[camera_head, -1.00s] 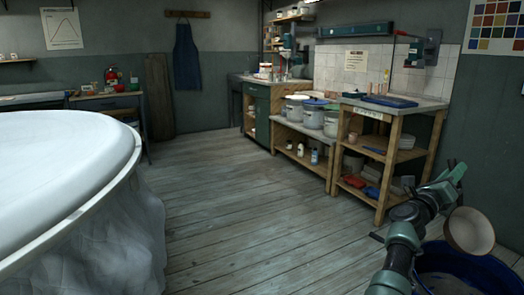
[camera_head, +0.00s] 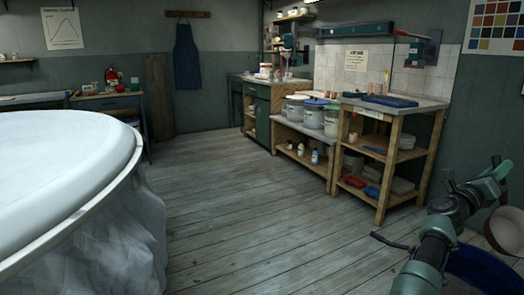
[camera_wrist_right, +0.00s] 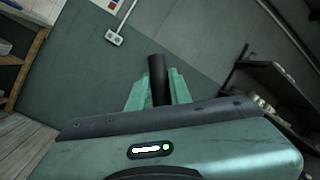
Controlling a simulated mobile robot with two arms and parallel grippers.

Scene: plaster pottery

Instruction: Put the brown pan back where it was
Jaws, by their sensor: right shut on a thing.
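The brown pan (camera_head: 503,232) shows at the right edge of the head view, partly cut off and partly behind my arm. It is tilted, and its pale side shows. My right gripper (camera_head: 492,182) is up at the right, above and beside the pan. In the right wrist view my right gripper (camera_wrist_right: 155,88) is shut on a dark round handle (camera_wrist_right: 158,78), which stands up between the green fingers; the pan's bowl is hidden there. My left gripper is not in view.
A dark blue tub (camera_head: 480,270) stands on the floor below the pan. A wooden shelf bench (camera_head: 383,200) with trays and stacked plates stands ahead. The plank floor (camera_head: 250,235) between is clear.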

